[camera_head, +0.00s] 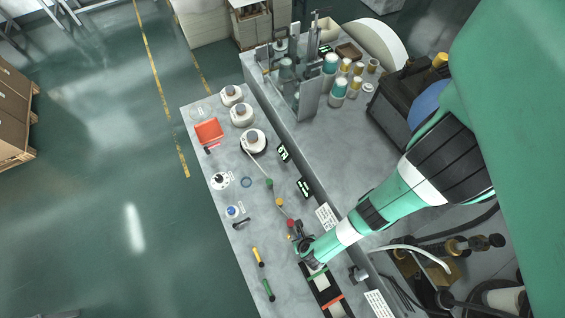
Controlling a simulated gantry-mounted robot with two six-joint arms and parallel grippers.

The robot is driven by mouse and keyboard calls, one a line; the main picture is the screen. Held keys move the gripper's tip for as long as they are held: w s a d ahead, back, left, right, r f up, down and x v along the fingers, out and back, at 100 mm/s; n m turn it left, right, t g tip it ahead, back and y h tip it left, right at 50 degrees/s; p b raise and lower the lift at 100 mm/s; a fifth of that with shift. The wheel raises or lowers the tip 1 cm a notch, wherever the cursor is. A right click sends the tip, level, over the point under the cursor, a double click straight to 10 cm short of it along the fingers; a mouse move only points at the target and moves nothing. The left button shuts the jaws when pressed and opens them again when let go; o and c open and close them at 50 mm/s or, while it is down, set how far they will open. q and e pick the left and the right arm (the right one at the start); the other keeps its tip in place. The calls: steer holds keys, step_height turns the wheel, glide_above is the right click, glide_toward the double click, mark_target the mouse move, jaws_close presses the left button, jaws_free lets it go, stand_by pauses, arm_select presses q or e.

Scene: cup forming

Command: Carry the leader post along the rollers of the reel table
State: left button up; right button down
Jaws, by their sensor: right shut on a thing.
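The reel table (226,180) is a long grey top running from upper left to lower right. A white reel (253,141) stands on it, and a thin pale line runs from it past a green roller (269,183) and a yellow roller (280,202) toward a red roller (291,222). My right gripper (298,233) is low over the table right beside the red roller. It is shut on the leader post, which is small and mostly hidden by the fingers. My left gripper is not in view.
Two more white reels (241,116) and an orange tray (208,131) stand at the far end. Yellow-handled (257,256) and green-handled (268,290) tools lie near the left edge. A raised grey bench with bottles (338,92) borders the right side.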

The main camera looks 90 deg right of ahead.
mark_target(300, 235)
steer(key=shift+f+b, duration=0.4)
steer(key=shift+f, duration=0.05)
stand_by(0.3)
jaws_free()
stand_by(0.4)
step_height(300, 235, up, 3)
steer(key=shift+f+p, duration=0.1)
steer(key=shift+p, duration=1.05)
steer(key=shift+r, duration=2.65)
